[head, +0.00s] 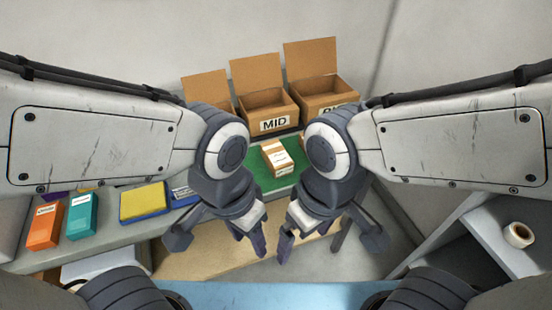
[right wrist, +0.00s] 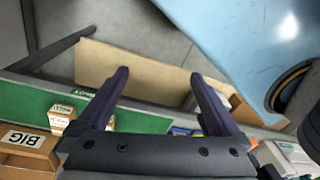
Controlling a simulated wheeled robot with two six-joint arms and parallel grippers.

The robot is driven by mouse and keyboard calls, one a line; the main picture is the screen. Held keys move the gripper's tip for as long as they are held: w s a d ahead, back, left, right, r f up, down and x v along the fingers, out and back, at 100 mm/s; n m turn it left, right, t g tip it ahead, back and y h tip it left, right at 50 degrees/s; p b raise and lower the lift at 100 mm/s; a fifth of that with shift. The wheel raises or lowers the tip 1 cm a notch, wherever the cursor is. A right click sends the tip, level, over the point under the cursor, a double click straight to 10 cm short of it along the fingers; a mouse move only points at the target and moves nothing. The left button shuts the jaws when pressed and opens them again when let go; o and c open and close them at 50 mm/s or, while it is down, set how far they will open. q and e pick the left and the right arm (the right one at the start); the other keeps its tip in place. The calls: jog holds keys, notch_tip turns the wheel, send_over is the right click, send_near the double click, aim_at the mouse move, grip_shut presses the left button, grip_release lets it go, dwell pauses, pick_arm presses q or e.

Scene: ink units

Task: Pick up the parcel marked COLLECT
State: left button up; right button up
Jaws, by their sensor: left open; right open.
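A small brown parcel with a white label (head: 277,157) lies on a green mat (head: 259,178) on the bench, between my two arms in the head view. Its label is too small to read. In the right wrist view a parcel with a white label (right wrist: 60,118) shows at the left on the green mat (right wrist: 30,98). My left gripper (head: 247,238) is open and empty, pointing down in front of the bench. My right gripper (head: 294,240) is open and empty close beside it. Both are nearer to me than the parcel and apart from it.
Open cardboard boxes stand behind the mat, one marked MID (head: 274,125); the box marked BIG (right wrist: 25,138) is partly hidden by my right arm in the head view. An orange box (head: 45,226), a teal box (head: 82,216) and a yellow-topped pad (head: 142,200) lie left. A roll (head: 518,235) sits right.

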dwell(0.4)
jog(key=m+t+p, duration=0.2)
jog(key=t+p, duration=0.2)
jog(key=p, duration=0.1)
send_near(276, 153)
jog(key=shift+s+d+f+y, duration=0.1)
jog(key=shift+d+f+y, duration=0.2)
jog(key=shift+d+y, duration=0.1)
jog(key=x, duration=0.4)
jog(key=shift+w+f, duration=0.3)
jog(key=shift+b+x, duration=0.3)
jog(key=shift+x, duration=2.55)
jog(key=shift+a+f+b, duration=0.15)
jog(key=shift+f+b, duration=0.15)
jog(key=c, duration=1.5)
